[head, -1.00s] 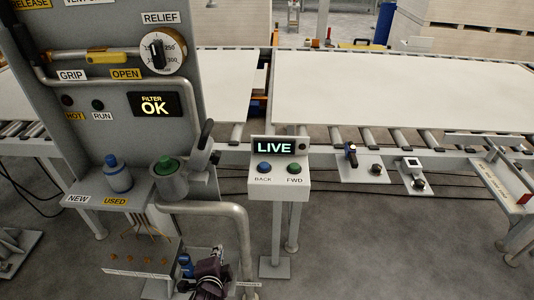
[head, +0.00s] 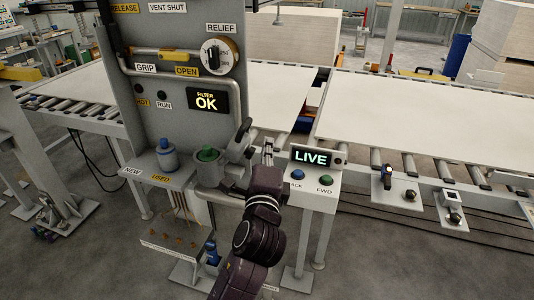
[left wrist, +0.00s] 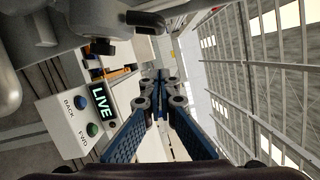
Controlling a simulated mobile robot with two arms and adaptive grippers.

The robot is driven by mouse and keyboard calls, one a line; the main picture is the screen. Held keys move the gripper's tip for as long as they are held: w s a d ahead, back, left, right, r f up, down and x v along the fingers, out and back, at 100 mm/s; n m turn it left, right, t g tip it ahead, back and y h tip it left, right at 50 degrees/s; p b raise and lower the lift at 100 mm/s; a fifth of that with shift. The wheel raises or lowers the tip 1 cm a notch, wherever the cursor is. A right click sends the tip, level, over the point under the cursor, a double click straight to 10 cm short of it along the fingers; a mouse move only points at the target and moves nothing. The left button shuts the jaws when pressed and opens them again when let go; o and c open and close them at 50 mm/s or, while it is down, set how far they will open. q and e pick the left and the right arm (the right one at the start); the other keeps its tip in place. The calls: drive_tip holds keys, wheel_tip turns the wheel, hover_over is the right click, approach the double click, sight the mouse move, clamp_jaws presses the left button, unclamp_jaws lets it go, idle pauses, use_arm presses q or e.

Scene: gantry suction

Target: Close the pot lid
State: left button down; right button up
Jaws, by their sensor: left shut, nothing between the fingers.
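The grey pot (head: 208,173) stands on the panel's shelf with a green-topped filter (head: 207,154) in its open mouth. Its lid (head: 240,140) is raised, tilted up on the pot's right side. My left gripper (head: 268,146) is just right of the lid, apart from it as far as I can tell, with its fingers pointing up and away. In the left wrist view the blue fingers (left wrist: 161,82) meet at their tips, shut and empty. A dark handle (left wrist: 146,20) on grey metal shows at upper left there. My right gripper is not in view.
The LIVE control box (head: 313,175) with BACK and FWD buttons stands close right of my left arm. A blue-topped filter (head: 167,155) sits left of the pot. The roller conveyor with white boards (head: 420,115) lies behind. A pipe runs below the shelf.

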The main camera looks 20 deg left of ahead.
sight(241, 140)
use_arm(q)
drive_tip(key=w+a, duration=0.1)
drive_tip(key=w+a+p, duration=0.1)
drive_tip(key=a, duration=0.1)
drive_tip(key=w+a+r+p, duration=0.1)
drive_tip(key=shift+w+a, duration=0.25)
drive_tip(key=shift+a, duration=0.1)
drive_tip(key=shift+w+d, duration=0.1)
